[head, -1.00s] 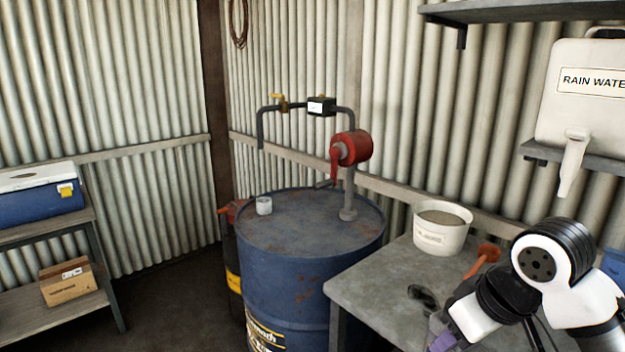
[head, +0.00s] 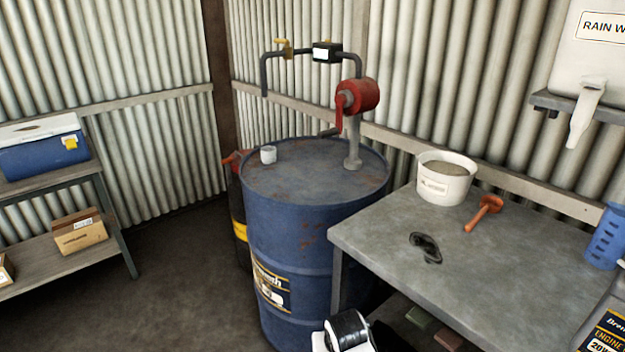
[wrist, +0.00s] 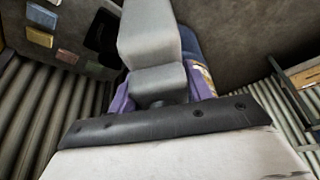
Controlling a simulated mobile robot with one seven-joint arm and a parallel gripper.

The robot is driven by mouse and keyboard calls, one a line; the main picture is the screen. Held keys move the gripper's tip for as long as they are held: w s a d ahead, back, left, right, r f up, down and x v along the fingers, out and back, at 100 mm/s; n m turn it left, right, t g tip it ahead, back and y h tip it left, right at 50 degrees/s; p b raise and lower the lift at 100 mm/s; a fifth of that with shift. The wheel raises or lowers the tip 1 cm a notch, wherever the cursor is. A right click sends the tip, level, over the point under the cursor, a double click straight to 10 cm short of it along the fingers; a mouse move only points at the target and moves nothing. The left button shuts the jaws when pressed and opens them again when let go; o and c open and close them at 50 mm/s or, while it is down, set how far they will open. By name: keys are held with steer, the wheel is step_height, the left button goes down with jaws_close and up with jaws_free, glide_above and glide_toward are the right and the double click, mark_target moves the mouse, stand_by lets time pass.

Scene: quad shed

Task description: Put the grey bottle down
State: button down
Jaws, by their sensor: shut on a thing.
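My gripper (wrist: 160,90) shows only in the wrist view. Purple parts show on both sides of a blocky grey shape, which I take to be the grey bottle (wrist: 150,35). My gripper is shut on it. The bottle's far end runs out of the top of that picture, and its lower part is partly hidden. In the head view, only a white and black piece of my arm shows at the bottom edge, left of the workbench (head: 375,240). The gripper and the bottle are out of sight there.
The workbench bears a white bucket (head: 445,185), an orange tool (head: 484,212), a black item (head: 426,248), a blue jug (head: 606,238) and a labelled can (head: 607,330). Its middle is clear. A blue drum (head: 310,235) stands left of it, and a shelf (head: 50,190) at far left.

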steer(key=w+a+f+m, duration=0.1)
steer(key=w+a+f, duration=0.15)
steer(key=f, duration=0.25)
steer(key=w+a+f, duration=0.1)
steer(key=a+f, duration=0.2)
steer(key=f, duration=0.3)
steer(key=shift+w+a+r, duration=0.95)
steer(key=shift+w+r, duration=0.85)
steer(key=shift+r, duration=0.1)
steer(key=s+d+f+b, duration=0.1)
steer(key=s+d+f, duration=0.1)
steer(key=s+f, duration=0.6)
step_height(320, 180, down, 3)
steer(key=shift+f+h+b, duration=0.2)
steer(key=shift+h+b, duration=0.1)
steer(key=shift+b, duration=0.1)
steer(key=shift+s+d, duration=0.1)
steer(key=shift+s, duration=0.15)
